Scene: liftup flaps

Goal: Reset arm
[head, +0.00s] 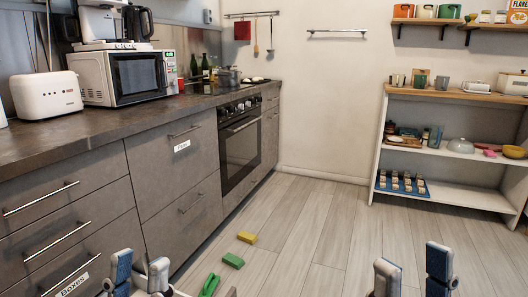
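My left gripper (139,272) shows at the bottom left, in front of the lower drawers. Its two fingertips stand apart with nothing seen between them. My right gripper (413,270) shows at the bottom right over the wooden floor. Its fingertips are also apart and the gap looks empty. Both grippers point upward in the picture and are cut off by the lower edge, so most of both arms is hidden. No lift-up flap can be made out in this view.
A counter (60,141) with closed drawers runs along the left, with a microwave (135,77), toaster (46,95) and oven (240,150). A yellow block (246,237), green block (233,261) and green object (209,286) lie low centre. A shelf (455,195) stands right; mid-floor is clear.

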